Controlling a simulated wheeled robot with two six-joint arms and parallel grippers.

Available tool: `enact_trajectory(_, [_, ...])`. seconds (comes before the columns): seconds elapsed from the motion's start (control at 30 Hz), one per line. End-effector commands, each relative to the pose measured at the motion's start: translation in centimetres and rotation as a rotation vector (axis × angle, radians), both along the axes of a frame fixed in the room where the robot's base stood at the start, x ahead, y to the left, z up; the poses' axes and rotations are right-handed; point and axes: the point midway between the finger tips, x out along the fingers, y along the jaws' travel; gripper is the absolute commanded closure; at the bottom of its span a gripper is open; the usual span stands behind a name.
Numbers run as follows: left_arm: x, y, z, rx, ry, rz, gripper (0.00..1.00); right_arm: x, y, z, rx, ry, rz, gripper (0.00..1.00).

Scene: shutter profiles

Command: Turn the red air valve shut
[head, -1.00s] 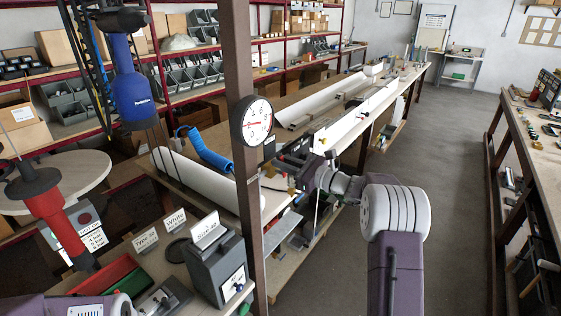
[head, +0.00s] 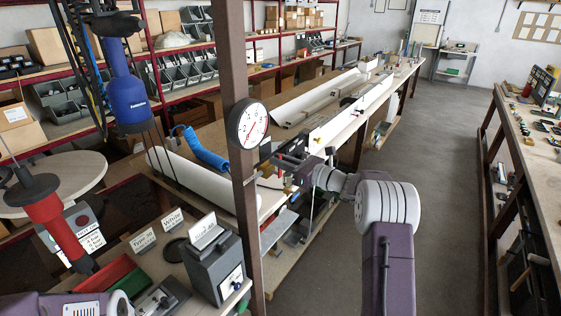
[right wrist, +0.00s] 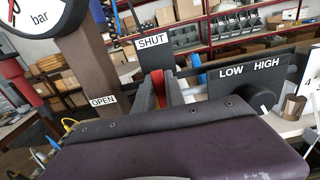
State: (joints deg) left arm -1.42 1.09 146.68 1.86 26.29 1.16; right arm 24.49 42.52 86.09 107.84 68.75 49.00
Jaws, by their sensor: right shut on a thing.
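The red air valve shows in the right wrist view as a narrow red handle (right wrist: 157,87), mostly hidden between the fingers of my right gripper (right wrist: 161,92). The gripper is shut on it. The handle is upright, below the SHUT plate (right wrist: 152,41). The OPEN plate (right wrist: 103,100) is to its left.
The brown post (head: 233,75) stands close to the left of my right gripper. A plate marked LOW HIGH (right wrist: 247,72) is right of the handle. A blue tool (head: 127,95) hangs at the left. The aisle floor (head: 450,180) at right is clear.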

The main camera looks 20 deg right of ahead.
Motion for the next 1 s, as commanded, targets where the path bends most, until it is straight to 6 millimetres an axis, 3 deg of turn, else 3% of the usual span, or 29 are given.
enact_trajectory(0.03, [0.0,0.0,0.1,0.0,0.0,0.0,1.0,0.1,-0.1,0.7,0.005,-0.013,-0.002,1.0])
enact_trajectory(0.07, [0.0,0.0,0.1,0.0,0.0,0.0,1.0,0.1,-0.1,0.7,0.004,-0.013,-0.002,0.83])
enact_trajectory(0.13, [0.0,0.0,0.1,0.0,0.0,0.0,1.0,0.1,-0.1,0.7,0.003,-0.013,-0.002,0.64])
enact_trajectory(0.47, [0.0,0.0,-0.1,0.0,0.0,0.0,1.0,-0.1,-0.2,0.3,0.001,-0.007,-0.002,0.64])
enact_trajectory(0.8, [0.0,0.0,-2.3,0.0,0.0,0.0,1.0,-5.4,-4.4,0.1,0.0,-0.008,-0.006,0.64])
enact_trajectory(1.0, [0.0,0.0,-2.6,0.0,0.0,0.0,1.0,-7.0,-5.5,0.3,0.001,-0.007,-0.002,0.64])
